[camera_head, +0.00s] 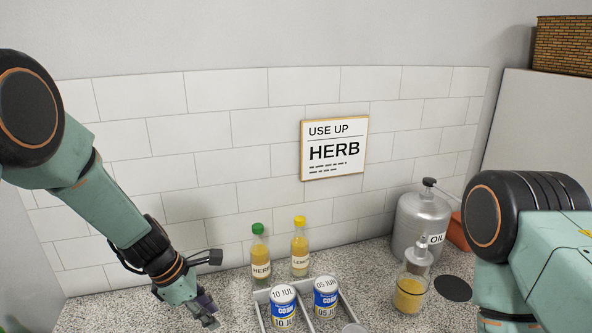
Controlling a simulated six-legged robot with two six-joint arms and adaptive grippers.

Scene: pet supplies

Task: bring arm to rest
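My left arm comes in from the left and reaches down over the counter. Its gripper (206,309) is low in the picture, left of the tray, pointing down and to the right. It is small and dark, and I cannot tell whether its fingers are apart. I see no object in it. My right arm shows at the right edge as a black joint and green links. Its gripper is outside the picture.
A tray (263,313) holds cans dated 10 JUL (284,303) and 05 JUN (326,295). Behind stand a green-capped herb bottle (260,256) and yellow-capped bottle (299,249). Right are a glass dispenser (410,290), oil canister (420,219) and black disc (453,288). A HERB sign (334,149) hangs behind.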

